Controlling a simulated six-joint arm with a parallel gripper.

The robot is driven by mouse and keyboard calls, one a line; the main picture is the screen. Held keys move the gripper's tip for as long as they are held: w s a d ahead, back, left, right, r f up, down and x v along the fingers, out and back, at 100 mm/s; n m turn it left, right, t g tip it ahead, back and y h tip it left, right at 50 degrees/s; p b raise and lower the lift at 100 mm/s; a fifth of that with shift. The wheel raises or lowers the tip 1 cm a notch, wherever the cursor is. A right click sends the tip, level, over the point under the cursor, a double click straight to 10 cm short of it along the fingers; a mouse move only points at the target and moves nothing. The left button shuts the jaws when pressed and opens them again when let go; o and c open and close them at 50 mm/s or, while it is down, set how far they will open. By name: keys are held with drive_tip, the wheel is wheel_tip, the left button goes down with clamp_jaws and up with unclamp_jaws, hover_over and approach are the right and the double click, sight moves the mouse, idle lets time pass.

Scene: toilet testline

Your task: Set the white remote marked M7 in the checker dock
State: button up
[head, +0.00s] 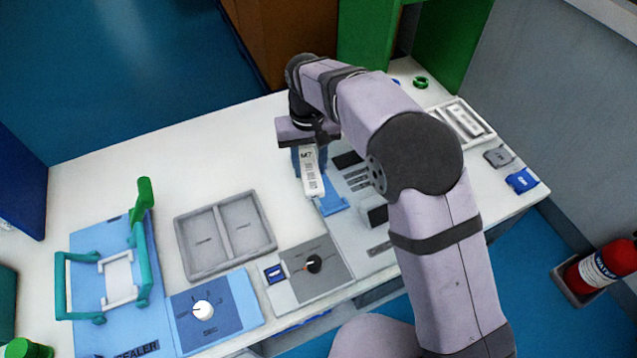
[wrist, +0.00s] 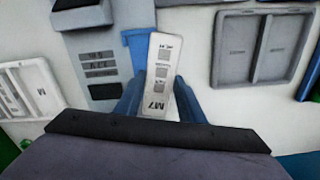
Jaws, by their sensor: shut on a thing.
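The white remote marked M7 (head: 312,178) hangs between the blue fingers of my gripper (head: 309,158), over the worktop in the head view. A blue cradle (head: 333,204), which looks like the checker dock, lies on the grey checker panel (head: 353,178) just below and right of the remote. The cradle (wrist: 137,42) shows in the wrist view, partly covered by the remote. I cannot tell the gap between them.
A grey two-compartment tray (head: 225,235) stands left of the checker. A dial panel (head: 314,265), a blue dial box (head: 213,308) and a sealer with teal bars (head: 110,275) line the front. A white tray (head: 462,122) lies at the right. The back left worktop is clear.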

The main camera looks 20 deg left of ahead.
drive_tip(key=shift+w+d+r+n, duration=0.4)
drive_tip(key=shift+w+d+n, duration=0.25)
drive_tip(key=shift+w, duration=0.15)
drive_tip(key=shift+w+d+r+n, duration=0.35)
drive_tip(key=shift+w+d+n, duration=0.25)
drive_tip(key=shift+w, duration=0.2)
drive_tip(key=p, duration=0.3)
approach(324, 180)
drive_tip(key=shift+s+d+f, duration=0.1)
drive_tip(key=shift+s+f, duration=0.3)
drive_tip(key=shift+f, duration=0.55)
drive_tip(key=shift+s+d+f, duration=0.1)
drive_tip(key=shift+s+f, duration=0.3)
drive_tip(key=shift+f, duration=0.6)
drive_tip(key=shift+s+d+f, duration=0.1)
drive_tip(key=shift+s+f, duration=0.3)
drive_tip(key=shift+f, duration=0.55)
drive_tip(key=shift+f, duration=0.2)
drive_tip(key=o, duration=1.1)
